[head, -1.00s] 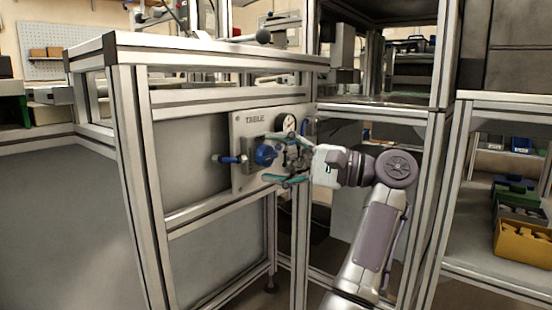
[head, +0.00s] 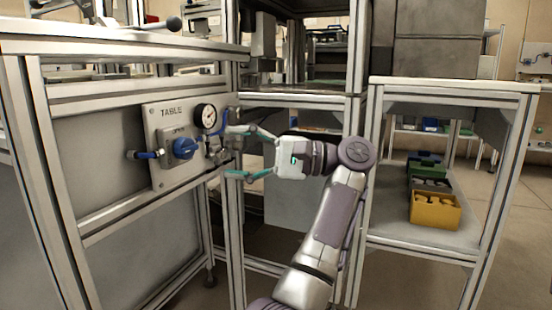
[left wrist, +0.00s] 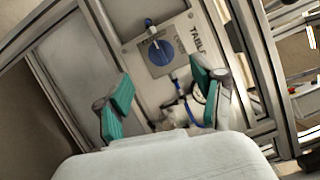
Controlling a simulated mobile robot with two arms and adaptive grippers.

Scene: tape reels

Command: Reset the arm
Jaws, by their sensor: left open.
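My left gripper (head: 247,153) is open and empty in the head view, its teal fingers pointing left toward the panel. The panel (head: 163,181), marked TABLE, is fixed to the metal frame and carries a blue knob (head: 185,149) and a round gauge (head: 206,116). The gripper is to the right of the knob and apart from it. In the left wrist view, the two teal fingers are spread wide, with the blue knob (left wrist: 160,53) beyond them and nothing between them. The gauge is partly hidden by a finger there. My right gripper is not in view.
The metal frame table (head: 130,50) stands at left, with a post just behind my gripper. A shelf unit (head: 450,88) at right holds a yellow bin (head: 434,213) and a green bin (head: 429,171). Floor shows at the far right.

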